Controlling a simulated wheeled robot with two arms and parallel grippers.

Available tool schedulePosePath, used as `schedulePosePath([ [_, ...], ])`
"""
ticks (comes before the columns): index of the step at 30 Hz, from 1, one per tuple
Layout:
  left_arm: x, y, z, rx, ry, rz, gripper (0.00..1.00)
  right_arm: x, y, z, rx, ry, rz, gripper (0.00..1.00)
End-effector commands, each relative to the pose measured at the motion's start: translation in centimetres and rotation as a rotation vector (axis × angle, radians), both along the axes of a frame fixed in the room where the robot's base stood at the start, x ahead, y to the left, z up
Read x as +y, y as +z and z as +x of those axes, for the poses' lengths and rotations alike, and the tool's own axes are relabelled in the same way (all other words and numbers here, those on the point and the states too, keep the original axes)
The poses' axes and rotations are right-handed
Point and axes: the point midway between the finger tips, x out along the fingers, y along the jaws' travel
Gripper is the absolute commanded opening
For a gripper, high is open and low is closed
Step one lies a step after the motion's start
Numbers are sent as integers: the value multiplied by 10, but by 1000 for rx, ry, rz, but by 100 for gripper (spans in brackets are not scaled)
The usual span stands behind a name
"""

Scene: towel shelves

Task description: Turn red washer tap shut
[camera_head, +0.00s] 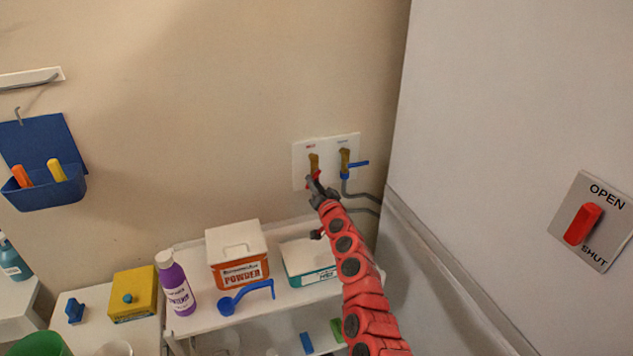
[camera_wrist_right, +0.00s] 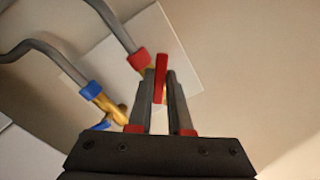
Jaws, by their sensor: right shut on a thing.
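The red washer tap (camera_head: 313,177) is on a white wall plate (camera_head: 301,150) at the back wall, with a brass body. My right gripper (camera_head: 317,184) is at this tap, its arm reaching up from below. In the right wrist view the red lever (camera_wrist_right: 160,68) stands between the two fingers of my right gripper (camera_wrist_right: 160,88), which is shut on it. The blue tap (camera_head: 345,170) is just to the right on the same plate, its lever pointing right; it also shows in the wrist view (camera_wrist_right: 93,91). My left gripper is not in view.
Grey hoses (camera_head: 362,195) run from the taps. Below stands a white shelf (camera_head: 235,312) with a powder box (camera_head: 238,262), a purple bottle (camera_head: 176,285) and a blue scoop (camera_head: 245,296). A large white panel with a red OPEN/SHUT switch (camera_head: 583,224) fills the right side.

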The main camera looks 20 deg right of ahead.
Motion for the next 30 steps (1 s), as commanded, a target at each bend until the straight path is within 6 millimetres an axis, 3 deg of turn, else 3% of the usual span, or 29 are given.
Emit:
schedulePosePath([
  [18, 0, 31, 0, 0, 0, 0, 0, 10, 16, 0, 20, -1, 581, 0],
  [30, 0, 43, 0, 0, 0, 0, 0, 13, 22, 0, 32, 1, 851, 0],
])
